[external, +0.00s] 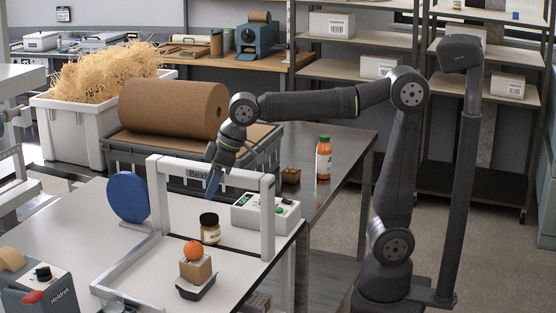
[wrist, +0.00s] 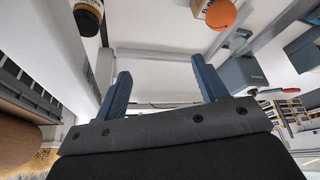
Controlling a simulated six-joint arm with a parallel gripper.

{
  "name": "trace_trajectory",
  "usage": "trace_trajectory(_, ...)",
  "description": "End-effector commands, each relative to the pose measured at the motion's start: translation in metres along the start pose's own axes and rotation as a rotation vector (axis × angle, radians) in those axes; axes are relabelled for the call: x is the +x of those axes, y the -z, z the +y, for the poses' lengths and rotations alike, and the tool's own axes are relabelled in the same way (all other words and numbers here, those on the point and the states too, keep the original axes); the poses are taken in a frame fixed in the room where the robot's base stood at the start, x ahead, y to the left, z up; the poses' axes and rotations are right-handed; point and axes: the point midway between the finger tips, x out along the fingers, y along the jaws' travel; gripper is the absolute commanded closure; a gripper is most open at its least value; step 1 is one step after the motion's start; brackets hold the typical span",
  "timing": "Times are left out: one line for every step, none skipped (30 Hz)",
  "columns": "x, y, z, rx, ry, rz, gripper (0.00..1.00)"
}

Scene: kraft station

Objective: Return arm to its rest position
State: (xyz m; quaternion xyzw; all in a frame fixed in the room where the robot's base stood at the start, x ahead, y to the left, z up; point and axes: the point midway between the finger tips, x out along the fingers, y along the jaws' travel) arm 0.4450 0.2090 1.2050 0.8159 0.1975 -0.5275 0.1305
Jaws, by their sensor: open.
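An orange ball (external: 193,248) rests on a small cardboard box (external: 195,271), which sits on a dark tray (external: 196,288). The jar (wrist: 88,15) and the ball (wrist: 221,15) also show in the wrist view, at its top edge.
A white frame (external: 268,215) arches over the table close to my gripper. A blue disc (external: 128,197), a control box (external: 265,213) and a tape dispenser (external: 38,285) stand around it. A large kraft roll (external: 172,109) lies behind. An orange bottle (external: 323,158) stands on the dark table.

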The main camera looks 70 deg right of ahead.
Motion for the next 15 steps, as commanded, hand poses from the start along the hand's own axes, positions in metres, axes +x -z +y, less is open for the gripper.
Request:
trace_trajectory(-0.011,0.006,-0.001,0.000,0.001,0.004,0.34)
trace_trajectory(-0.016,0.009,-0.001,0.000,0.001,0.005,0.34)
trace_trajectory(-0.024,0.012,-0.001,0.000,0.001,0.005,0.34)
trace_trajectory(-0.029,0.014,-0.001,-0.001,0.001,0.004,0.34)
trace_trajectory(-0.034,0.017,-0.001,0.000,0.001,0.004,0.34)
trace_trajectory(-0.042,0.020,-0.001,0.000,0.000,0.003,0.34)
trace_trajectory(-0.047,0.023,-0.001,0.000,0.000,0.005,0.34)
trace_trajectory(-0.046,0.024,0.006,0.016,-0.007,-0.001,0.34)
trace_trajectory(-0.044,0.027,0.015,0.038,-0.017,-0.004,0.34)
trace_trajectory(-0.044,0.029,0.021,0.053,-0.024,-0.005,0.34)
trace_trajectory(-0.044,0.031,0.026,0.067,-0.030,-0.005,0.34)
trace_trajectory(-0.044,0.033,0.034,0.088,-0.038,-0.006,0.34)
trace_trajectory(-0.044,0.035,0.040,0.101,-0.044,-0.006,0.34)
trace_trajectory(-0.044,0.037,0.045,0.115,-0.050,-0.007,0.34)
trace_trajectory(-0.043,0.039,0.053,0.134,-0.059,-0.008,0.34)
